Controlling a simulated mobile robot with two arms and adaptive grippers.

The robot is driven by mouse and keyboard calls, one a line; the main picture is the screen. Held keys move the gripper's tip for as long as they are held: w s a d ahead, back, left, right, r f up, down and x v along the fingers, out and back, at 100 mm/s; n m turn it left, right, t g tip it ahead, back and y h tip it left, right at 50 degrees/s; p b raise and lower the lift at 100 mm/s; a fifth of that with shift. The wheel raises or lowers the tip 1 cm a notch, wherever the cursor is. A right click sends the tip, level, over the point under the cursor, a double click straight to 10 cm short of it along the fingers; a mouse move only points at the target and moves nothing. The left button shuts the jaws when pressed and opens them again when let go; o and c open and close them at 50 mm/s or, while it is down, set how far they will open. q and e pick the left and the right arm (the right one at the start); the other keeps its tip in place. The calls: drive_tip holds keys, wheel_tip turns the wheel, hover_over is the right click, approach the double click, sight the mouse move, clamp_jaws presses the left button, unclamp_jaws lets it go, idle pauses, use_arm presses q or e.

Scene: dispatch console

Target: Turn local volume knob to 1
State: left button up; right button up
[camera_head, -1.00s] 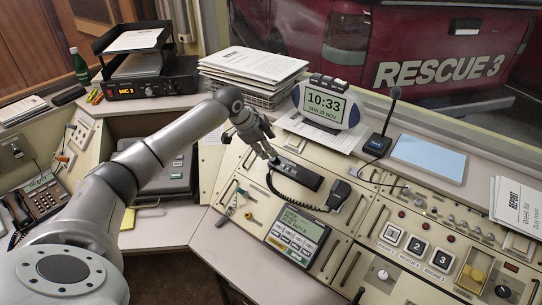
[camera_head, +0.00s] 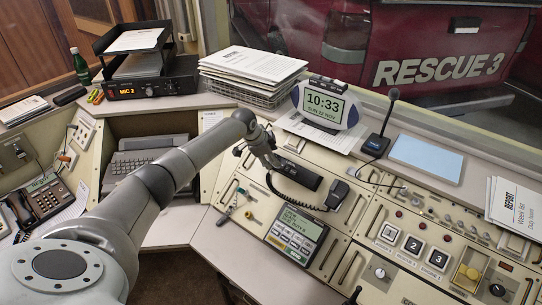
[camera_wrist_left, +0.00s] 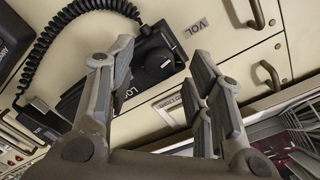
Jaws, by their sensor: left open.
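My left gripper (camera_head: 268,157) is over the left part of the console, beside a black unit (camera_head: 302,175) with a coiled cord. In the left wrist view the same gripper (camera_wrist_left: 162,58) is open, one finger on each side of the picture. The black unit (camera_wrist_left: 152,68) shows between and beyond the fingers, with a dark round part on it that may be the knob. I cannot tell the knob's setting or any contact. My right gripper is not in view.
A black handset (camera_head: 337,194) lies right of the unit. A keypad with a green display (camera_head: 297,233) sits in front. A clock (camera_head: 325,104), a desk microphone (camera_head: 378,140) and a paper stack (camera_head: 250,70) stand behind. Metal handles (camera_wrist_left: 270,75) rise from the panel.

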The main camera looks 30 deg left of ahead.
use_arm(q)
drive_tip(key=shift+w+f, duration=0.25)
drive_tip(key=shift+f, duration=0.1)
clamp_jaws()
idle(0.4)
drive_tip(key=m, duration=0.4)
drive_tip(key=shift+m+b, duration=0.3)
drive_tip(key=shift+m+y+b, duration=0.3)
drive_tip(key=shift+m+b, duration=0.45)
drive_tip(key=shift+m, duration=1.75)
